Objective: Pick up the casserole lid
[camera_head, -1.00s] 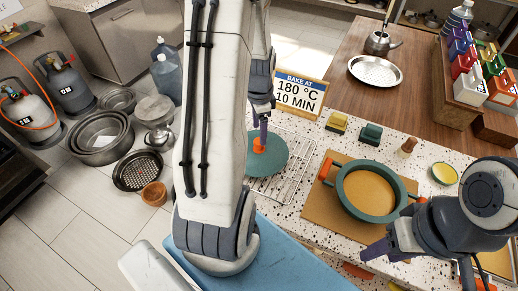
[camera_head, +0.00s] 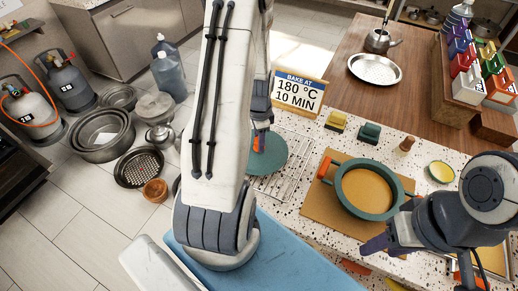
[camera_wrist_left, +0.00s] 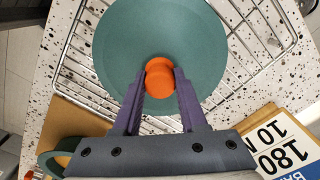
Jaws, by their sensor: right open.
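The casserole lid (camera_head: 272,160) is a round teal disc with an orange knob (camera_wrist_left: 160,76). It lies on the wire rack (camera_head: 297,160) on the speckled counter; the left wrist view shows it from above. My left gripper (camera_wrist_left: 160,84) has its purple fingers on either side of the knob. I cannot tell whether they press on it. The teal casserole pot (camera_head: 397,203) with orange handle grips stands on a brown board, holding a tan filling. My right gripper (camera_head: 384,240) is open and empty, in front of the pot.
A "BAKE AT 180 °C 10 MIN" sign (camera_head: 297,95) stands behind the rack. Pans (camera_head: 104,134) lie on the floor at left.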

